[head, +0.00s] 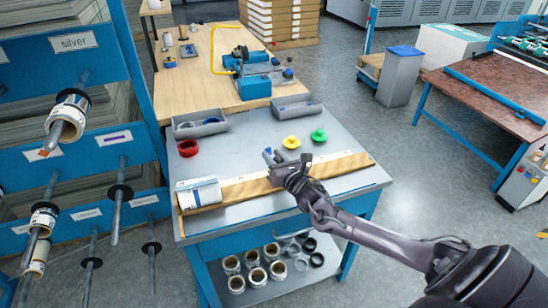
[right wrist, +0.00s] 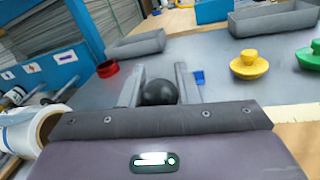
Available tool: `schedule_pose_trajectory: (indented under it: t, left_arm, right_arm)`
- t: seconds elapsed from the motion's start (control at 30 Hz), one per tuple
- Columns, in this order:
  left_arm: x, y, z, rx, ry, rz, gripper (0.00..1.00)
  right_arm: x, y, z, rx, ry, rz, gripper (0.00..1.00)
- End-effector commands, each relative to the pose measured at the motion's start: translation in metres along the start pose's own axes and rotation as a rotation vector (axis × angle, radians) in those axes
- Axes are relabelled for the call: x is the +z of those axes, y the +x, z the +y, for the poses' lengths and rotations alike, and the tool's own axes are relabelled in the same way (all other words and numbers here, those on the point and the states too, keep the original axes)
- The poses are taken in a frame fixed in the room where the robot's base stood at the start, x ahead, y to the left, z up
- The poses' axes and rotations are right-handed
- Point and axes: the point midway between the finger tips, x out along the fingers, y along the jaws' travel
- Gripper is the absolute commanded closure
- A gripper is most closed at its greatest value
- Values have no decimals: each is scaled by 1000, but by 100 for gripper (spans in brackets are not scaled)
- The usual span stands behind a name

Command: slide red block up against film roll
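The red piece (head: 187,147) lies on the grey table at the left, in front of a grey bin; it looks round and low rather than block-shaped. It also shows in the right wrist view (right wrist: 107,69), beyond and left of the fingers. The film roll (head: 199,192), white with a printed label, lies at the left end of a wooden strip, apart from the red piece. It shows at the left edge of the wrist view (right wrist: 32,130). My right gripper (head: 272,156) is open above the table, with a dark round thing (right wrist: 160,92) between its fingers that I cannot identify. My left gripper is out of view.
A yellow knob (head: 291,142) and a green knob (head: 319,135) stand right of my right gripper. Grey bins (head: 200,127) line the table's back edge. The wooden strip (head: 340,165) runs along the front. A small blue piece (right wrist: 198,77) is beside the right-hand finger.

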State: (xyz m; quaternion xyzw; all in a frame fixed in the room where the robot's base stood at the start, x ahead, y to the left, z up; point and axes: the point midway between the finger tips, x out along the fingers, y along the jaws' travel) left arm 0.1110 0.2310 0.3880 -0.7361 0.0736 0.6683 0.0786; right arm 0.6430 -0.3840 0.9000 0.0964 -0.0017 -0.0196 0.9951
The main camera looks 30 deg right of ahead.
Motion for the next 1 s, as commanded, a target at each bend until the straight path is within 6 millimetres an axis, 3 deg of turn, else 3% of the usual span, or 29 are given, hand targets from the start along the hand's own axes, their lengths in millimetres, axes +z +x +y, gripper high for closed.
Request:
schedule_pose_trajectory:
  t: [0.03,0.17,0.37,0.47,0.8,1.0]
  left_arm:
    - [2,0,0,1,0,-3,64]
    - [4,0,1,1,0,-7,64]
    - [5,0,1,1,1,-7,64]
    - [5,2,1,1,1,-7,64]
    - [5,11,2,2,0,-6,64]
    - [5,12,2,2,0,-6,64]
  right_arm:
    - [0,0,0,0,0,0,83]
    - [0,0,0,0,0,0,100]
    - [-1,0,3,0,1,-1,100]
    - [-4,4,18,3,2,-1,100]
    - [-21,21,102,3,4,-1,100]
    - [-23,24,118,2,0,1,100]
